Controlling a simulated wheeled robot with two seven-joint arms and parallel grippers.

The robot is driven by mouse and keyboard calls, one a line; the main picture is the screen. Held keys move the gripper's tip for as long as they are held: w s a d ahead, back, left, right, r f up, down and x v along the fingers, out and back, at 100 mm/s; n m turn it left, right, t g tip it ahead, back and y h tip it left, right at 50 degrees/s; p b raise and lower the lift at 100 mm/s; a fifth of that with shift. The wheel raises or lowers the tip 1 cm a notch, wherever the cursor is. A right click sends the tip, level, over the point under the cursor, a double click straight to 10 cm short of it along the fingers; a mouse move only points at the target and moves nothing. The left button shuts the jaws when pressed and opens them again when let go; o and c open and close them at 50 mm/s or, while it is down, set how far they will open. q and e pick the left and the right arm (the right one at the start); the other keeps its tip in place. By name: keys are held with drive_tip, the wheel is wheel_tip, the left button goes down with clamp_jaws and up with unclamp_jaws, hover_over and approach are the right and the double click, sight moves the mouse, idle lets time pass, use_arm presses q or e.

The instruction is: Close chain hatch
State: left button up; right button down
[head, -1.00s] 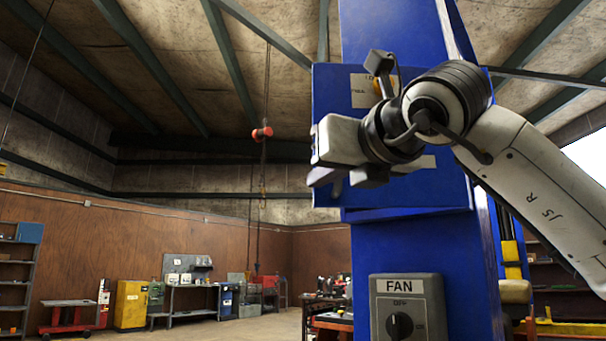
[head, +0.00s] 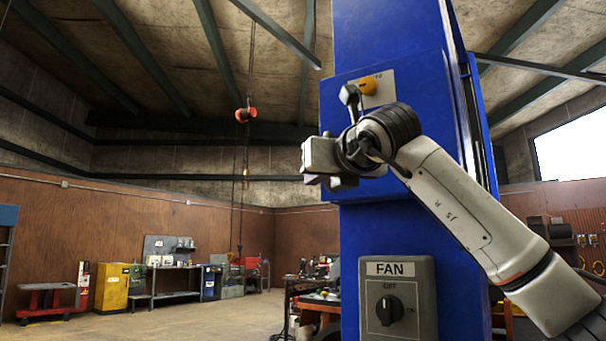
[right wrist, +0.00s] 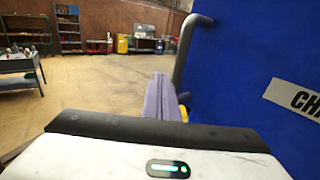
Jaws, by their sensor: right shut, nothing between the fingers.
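The chain hatch is a blue panel (right wrist: 260,45) on the right of the right wrist view, with a white label cut off after "CHA" (right wrist: 295,98) and a dark bar handle (right wrist: 187,50) along its left edge. My right gripper (head: 325,183) is shut and empty in front of the blue box on the column in the head view. Its lavender fingers (right wrist: 160,97) are just left of the handle, with no grip on it. In the head view my right gripper and wrist cover part of the box face. I cannot tell how far the hatch stands open. My left gripper is out of view.
The blue column (head: 385,230) rises in front, with an orange-yellow knob (head: 368,85) and a grey FAN switch box (head: 398,297) on it. Open floor lies to the left. A yellow cabinet (head: 113,287) and workbenches stand far back.

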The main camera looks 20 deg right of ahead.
drive_tip(key=shift+a, duration=0.1)
idle(0.4)
use_arm(q)
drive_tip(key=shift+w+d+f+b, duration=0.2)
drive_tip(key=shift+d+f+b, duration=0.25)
drive_tip(key=shift+b, duration=0.8)
use_arm(e)
drive_tip(key=s+a, duration=0.6)
drive_tip(key=a, duration=0.6)
drive_tip(key=shift+a, duration=0.2)
